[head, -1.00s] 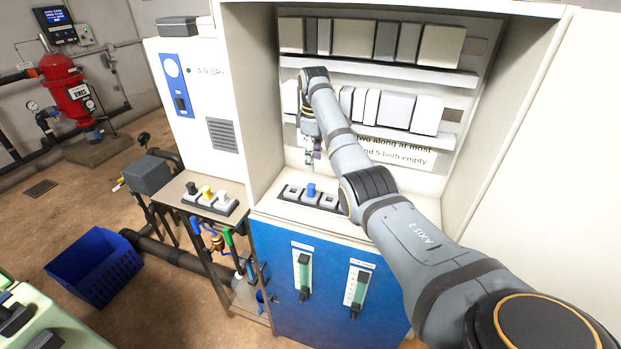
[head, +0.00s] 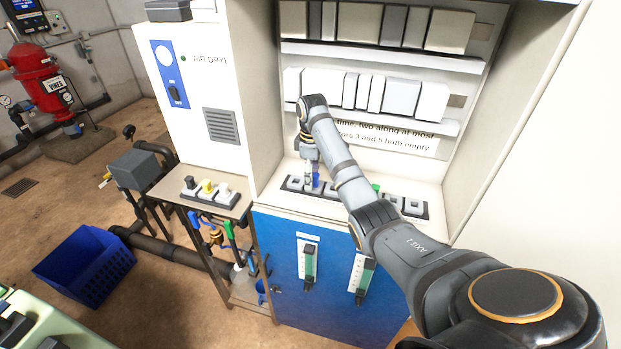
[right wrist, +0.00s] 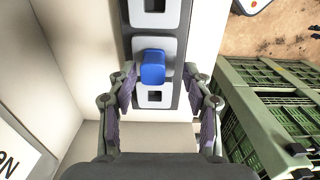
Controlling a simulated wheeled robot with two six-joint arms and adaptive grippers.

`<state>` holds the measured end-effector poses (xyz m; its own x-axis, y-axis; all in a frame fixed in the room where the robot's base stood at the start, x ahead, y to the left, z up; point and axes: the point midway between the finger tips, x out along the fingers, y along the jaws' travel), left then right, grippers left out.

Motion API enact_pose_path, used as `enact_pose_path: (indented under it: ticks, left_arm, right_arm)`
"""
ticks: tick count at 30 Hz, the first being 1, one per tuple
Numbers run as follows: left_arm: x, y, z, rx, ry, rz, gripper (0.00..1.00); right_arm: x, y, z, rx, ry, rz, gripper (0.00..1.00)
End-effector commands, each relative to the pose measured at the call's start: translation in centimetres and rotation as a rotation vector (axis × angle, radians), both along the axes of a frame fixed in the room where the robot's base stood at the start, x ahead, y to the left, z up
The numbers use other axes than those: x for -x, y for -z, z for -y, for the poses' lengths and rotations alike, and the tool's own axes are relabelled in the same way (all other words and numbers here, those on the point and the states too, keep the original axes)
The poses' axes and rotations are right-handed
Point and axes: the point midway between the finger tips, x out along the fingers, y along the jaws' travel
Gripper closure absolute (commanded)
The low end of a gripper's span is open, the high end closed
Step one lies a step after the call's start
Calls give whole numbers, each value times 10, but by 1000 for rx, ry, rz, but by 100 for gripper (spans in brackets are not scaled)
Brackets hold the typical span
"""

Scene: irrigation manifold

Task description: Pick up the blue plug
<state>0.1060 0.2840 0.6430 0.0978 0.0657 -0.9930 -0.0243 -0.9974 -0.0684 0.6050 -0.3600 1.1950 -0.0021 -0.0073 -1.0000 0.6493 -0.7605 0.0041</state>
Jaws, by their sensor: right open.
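The blue plug (head: 315,181) stands in a grey strip of sockets (head: 286,186) on the cabinet's ledge. In the right wrist view the blue plug (right wrist: 152,66) sits in one socket of the strip (right wrist: 183,28), with empty sockets on either side. My right gripper (head: 311,177) is down at the plug, its arm reaching in from the right. In the right wrist view the fingers of the right gripper (right wrist: 159,78) are apart, one on each side of the plug, with gaps between. My left gripper is not in view.
A green plug (head: 376,188) stands farther right along the ledge, partly behind my arm. A side table (head: 176,188) on the left holds a small block with dark, yellow and white plugs. A blue crate (head: 85,268) is on the floor. Cabinet walls enclose the ledge.

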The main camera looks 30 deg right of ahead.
Motion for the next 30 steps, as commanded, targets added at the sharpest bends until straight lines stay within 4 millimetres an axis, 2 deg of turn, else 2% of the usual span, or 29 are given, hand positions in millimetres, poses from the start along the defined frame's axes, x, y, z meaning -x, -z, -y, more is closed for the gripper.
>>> enact_pose_path:
  ticks: [3,7,14,18,30]
  left_arm:
    - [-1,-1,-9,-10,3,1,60]
    - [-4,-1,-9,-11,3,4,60]
    - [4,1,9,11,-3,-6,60]
    - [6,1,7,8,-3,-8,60]
    - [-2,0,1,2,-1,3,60]
  right_arm:
    - [1,2,0,2,-1,1,49]
    - [1,2,0,2,0,1,49]
    - [1,2,0,2,0,1,81]
    - [0,2,0,1,-1,2,100]
    - [-1,-3,0,0,1,4,100]
